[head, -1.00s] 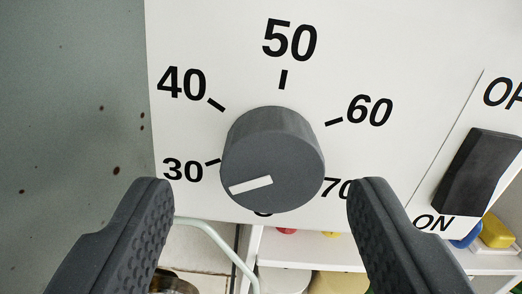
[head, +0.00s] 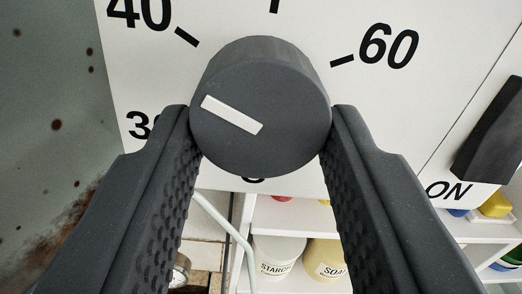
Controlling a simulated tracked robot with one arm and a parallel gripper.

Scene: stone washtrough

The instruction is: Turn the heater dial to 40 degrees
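The heater dial (head: 265,90) is a dark grey round knob on a white panel. Its white pointer bar (head: 232,115) slants toward the upper left, between the 30 and 40 marks and nearer to 40. The "40" label (head: 139,12) is cut by the top edge, with its tick at the dial's upper left. The "30" label (head: 138,125) is partly hidden by the left finger. My gripper (head: 262,118) is shut on the dial, one finger against each side.
A black rocker switch (head: 490,135) with "ON" below it is on the panel at the right. Under the panel, shelves hold a starch jar (head: 279,258), a soap jar (head: 325,260) and coloured items. A stained grey-green wall (head: 45,90) is at the left.

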